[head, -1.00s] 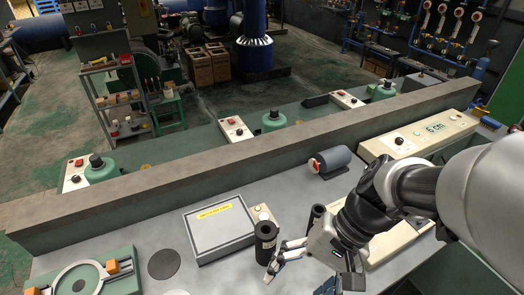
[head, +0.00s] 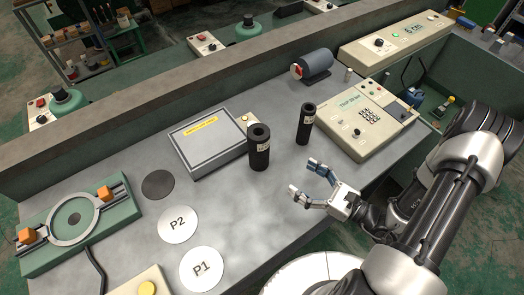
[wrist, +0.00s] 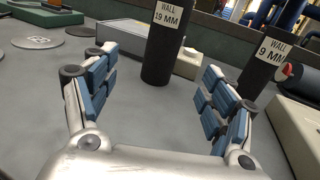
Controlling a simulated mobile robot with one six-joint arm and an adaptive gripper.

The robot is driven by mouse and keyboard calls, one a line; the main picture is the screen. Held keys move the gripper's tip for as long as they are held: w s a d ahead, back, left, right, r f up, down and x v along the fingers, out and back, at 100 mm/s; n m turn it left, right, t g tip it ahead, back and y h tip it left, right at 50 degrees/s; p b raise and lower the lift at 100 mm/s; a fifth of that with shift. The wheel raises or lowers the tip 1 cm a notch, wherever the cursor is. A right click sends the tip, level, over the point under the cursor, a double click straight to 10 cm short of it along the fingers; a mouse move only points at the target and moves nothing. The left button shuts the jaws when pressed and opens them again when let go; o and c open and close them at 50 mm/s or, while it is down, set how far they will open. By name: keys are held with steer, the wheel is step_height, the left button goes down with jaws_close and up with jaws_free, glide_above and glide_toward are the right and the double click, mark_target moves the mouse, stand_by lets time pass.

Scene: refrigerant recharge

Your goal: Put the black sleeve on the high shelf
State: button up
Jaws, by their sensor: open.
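Two black sleeves stand upright on the grey bench in the head view. The thicker sleeve (head: 259,150) stands beside the grey box; its label reads "WALL 19 MM" in the wrist view (wrist: 160,60). The thinner sleeve (head: 305,125) stands to its right; its label reads "WALL 9 MM" in the wrist view (wrist: 264,65). My gripper (head: 305,180) is open and empty, in front of both sleeves and apart from them. In the wrist view, the thicker sleeve appears beyond the gap between my fingers (wrist: 158,72). A long raised ledge (head: 130,137) runs behind the bench; no other clear high shelf over the bench shows.
A grey box with a yellow label (head: 205,145) is left of the sleeves. A beige keypad console (head: 367,122) and blue-grey cylinder (head: 315,62) stand at right and back. Discs P2 (head: 178,224) and P1 (head: 202,268) and a green ring fixture (head: 78,222) lie left.

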mark_target(266, 155)
steer(key=shift+w+a+f, duration=0.15)
steer(key=shift+f, duration=0.05)
steer(key=b+x, duration=0.2)
steer(key=x, duration=0.8)
steer(key=shift+w+a, duration=0.25)
steer(key=shift+w, duration=0.05)
steer(key=shift+w+d+r+b+x, duration=0.1)
steer(key=shift+r+b+x, duration=0.15)
steer(key=shift+x, duration=0.8)
steer(key=shift+w+d+r+b+x, duration=0.1)
steer(key=shift+r+b+x, duration=0.1)
steer(key=shift+x, duration=0.8)
steer(key=shift+w+r+b+x, duration=0.1)
steer(key=shift+r+b+x, duration=0.15)
steer(key=shift+x, duration=0.8)
steer(key=shift+d, duration=0.1)
steer(key=shift+c, duration=0.6)
steer(key=c, duration=1.1)
steer(key=shift+c, duration=0.2)
